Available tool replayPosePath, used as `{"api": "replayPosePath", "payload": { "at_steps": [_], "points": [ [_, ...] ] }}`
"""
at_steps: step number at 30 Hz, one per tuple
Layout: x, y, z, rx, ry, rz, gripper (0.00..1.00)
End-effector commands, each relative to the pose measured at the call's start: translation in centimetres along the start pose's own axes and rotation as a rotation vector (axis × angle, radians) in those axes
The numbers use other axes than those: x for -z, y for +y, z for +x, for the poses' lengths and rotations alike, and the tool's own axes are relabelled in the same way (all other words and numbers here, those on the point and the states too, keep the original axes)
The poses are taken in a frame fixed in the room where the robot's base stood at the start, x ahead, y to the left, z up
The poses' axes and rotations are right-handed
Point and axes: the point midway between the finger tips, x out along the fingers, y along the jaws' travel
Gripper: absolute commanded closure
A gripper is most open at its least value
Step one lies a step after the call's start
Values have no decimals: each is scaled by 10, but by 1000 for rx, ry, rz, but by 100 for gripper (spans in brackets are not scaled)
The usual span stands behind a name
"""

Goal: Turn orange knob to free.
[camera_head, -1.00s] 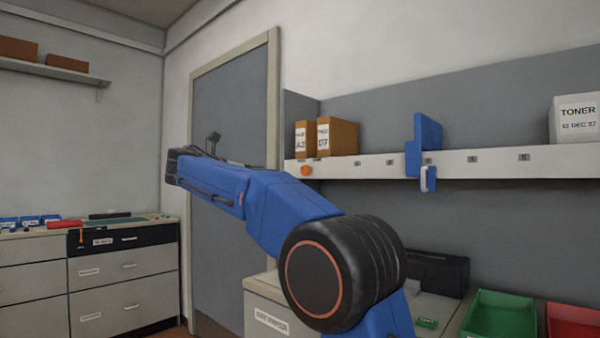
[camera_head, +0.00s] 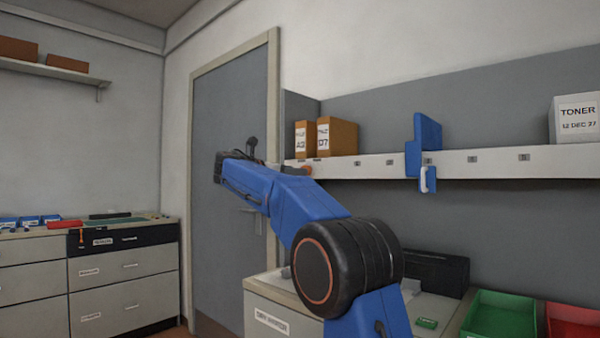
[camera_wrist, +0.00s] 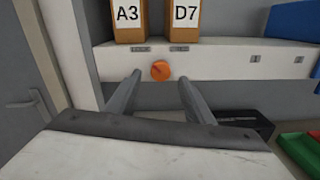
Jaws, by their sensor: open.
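The orange knob (camera_wrist: 160,70) is on the front face of the white shelf edge, below and between the A3 and D7 boxes in the wrist view. In the wrist view the knob appears between the fingertips, and nothing is held. I cannot tell how far the fingertips are from the knob. The knob's markings are too small to read.
Two brown boxes, A3 (camera_wrist: 127,20) and D7 (camera_wrist: 182,20), stand on the shelf (camera_head: 375,167) above the knob. A blue divider (camera_head: 424,145) sits further right, then a white toner box (camera_head: 576,118). A door (camera_head: 235,120) is to the left. Green and red trays lie below.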

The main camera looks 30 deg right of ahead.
Motion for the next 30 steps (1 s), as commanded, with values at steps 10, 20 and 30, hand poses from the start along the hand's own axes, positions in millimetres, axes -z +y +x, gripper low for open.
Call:
{"api": "replayPosePath", "payload": {
  "at_steps": [10,20,30],
  "points": [
    [-1,-1,35,1,-1,0,52],
    [-1,0,37,0,-1,0,52],
    [-1,0,37,0,0,3,93]
  ]
}}
